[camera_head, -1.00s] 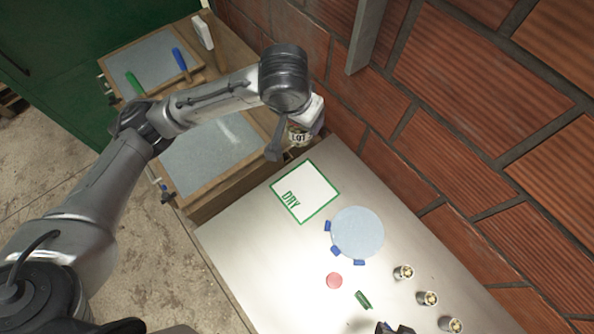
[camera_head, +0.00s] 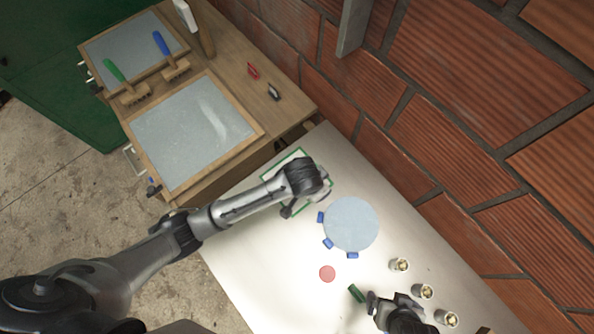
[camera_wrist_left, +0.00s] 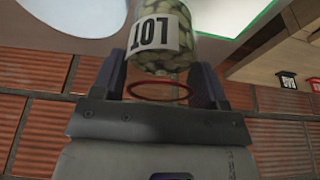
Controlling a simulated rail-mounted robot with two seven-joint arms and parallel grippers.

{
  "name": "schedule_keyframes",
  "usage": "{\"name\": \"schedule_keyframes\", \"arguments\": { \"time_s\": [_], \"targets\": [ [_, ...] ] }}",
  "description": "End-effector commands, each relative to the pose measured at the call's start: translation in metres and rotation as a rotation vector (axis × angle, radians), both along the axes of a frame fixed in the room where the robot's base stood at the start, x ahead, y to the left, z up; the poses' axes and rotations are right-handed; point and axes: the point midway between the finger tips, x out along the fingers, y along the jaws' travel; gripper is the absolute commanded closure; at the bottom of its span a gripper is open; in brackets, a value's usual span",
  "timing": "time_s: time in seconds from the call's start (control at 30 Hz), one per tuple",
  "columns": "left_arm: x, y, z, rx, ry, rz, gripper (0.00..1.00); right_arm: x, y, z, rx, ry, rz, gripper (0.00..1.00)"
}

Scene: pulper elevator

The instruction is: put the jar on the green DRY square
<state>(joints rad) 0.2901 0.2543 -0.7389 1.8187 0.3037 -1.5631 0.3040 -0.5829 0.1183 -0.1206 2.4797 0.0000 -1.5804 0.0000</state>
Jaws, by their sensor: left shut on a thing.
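The jar (camera_wrist_left: 163,40) is clear, full of pale greenish beans, with a white label, and shows in the left wrist view. My left gripper (camera_wrist_left: 163,88) is shut on it, one dark finger on each side. A thin red ring crosses between the fingers. In the head view my left gripper (camera_head: 318,190) is over the green-outlined DRY square (camera_head: 284,167) and covers much of it, including the lettering; the jar is mostly hidden there. I cannot tell whether the jar touches the square. My right gripper (camera_head: 385,306) is low in the head view; its opening is unclear.
A pale blue disc (camera_head: 351,224) with blue tabs lies right of the square. A red disc (camera_head: 327,274), a green piece (camera_head: 356,293) and several small metal cups (camera_head: 399,265) are nearer. A wooden bench (camera_head: 222,60) adjoins the table; a brick wall (camera_head: 440,120) borders the right.

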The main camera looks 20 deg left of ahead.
Motion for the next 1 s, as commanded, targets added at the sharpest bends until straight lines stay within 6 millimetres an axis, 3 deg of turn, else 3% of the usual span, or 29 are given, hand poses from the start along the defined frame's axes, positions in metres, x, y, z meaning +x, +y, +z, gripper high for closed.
{"name": "schedule_keyframes", "arguments": {
  "time_s": [0.2, 0.4, 0.67, 1.0],
  "targets": [
    [0.026, 0.04, -0.027, 0.003, 0.0, 0.005, 0.65, 0.001, -0.002, 0.0, -0.006, -0.002, 0.004, 0.04],
    [0.042, 0.064, -0.045, 0.001, 0.0, 0.003, 0.65, 0.001, -0.002, -0.001, -0.007, -0.003, 0.004, 0.04],
    [0.049, 0.075, -0.053, -0.001, -0.001, 0.002, 0.65, 0.001, -0.001, -0.001, -0.004, -0.004, 0.002, 0.04],
    [0.049, 0.074, -0.09, 0.0, -0.001, 0.003, 0.65, 0.001, 0.001, -0.002, 0.003, -0.004, -0.002, 0.04]
  ]
}}
